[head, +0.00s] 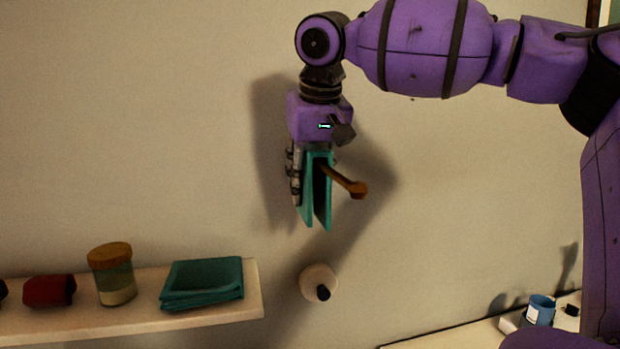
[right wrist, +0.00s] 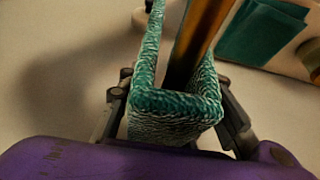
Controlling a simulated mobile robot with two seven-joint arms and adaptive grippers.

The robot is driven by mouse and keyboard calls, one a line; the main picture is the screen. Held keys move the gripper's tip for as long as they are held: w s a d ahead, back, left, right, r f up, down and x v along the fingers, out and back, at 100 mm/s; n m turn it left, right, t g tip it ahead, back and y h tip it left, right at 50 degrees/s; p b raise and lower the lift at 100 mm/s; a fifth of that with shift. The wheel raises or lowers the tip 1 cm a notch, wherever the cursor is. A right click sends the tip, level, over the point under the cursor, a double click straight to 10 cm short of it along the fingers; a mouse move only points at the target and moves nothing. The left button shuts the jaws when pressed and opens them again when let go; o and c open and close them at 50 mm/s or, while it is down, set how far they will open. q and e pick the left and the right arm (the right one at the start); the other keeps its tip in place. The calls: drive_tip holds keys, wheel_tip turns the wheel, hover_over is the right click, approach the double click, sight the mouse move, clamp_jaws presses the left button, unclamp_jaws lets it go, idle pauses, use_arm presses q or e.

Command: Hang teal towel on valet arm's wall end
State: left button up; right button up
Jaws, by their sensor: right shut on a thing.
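A teal towel (head: 319,190) hangs folded in two from my right gripper (head: 309,160), which points down and is shut on its fold. A brown wooden valet arm (head: 345,181) with a rounded end knob passes between the towel's two halves. In the right wrist view the towel (right wrist: 175,104) straddles the valet arm (right wrist: 196,40), with one layer on each side of it. The valet arm's wall end is hidden behind the towel and gripper in the head view. My left gripper is not in view.
A shelf (head: 253,292) at lower left holds a folded teal cloth (head: 203,280), a lidded jar (head: 113,275) and a red item (head: 50,290). A round wall fixture (head: 317,282) sits below the towel. A blue cup (head: 540,310) stands at lower right.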

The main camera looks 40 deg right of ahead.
drive_tip(key=o, duration=1.2)
drive_tip(key=v, duration=1.2)
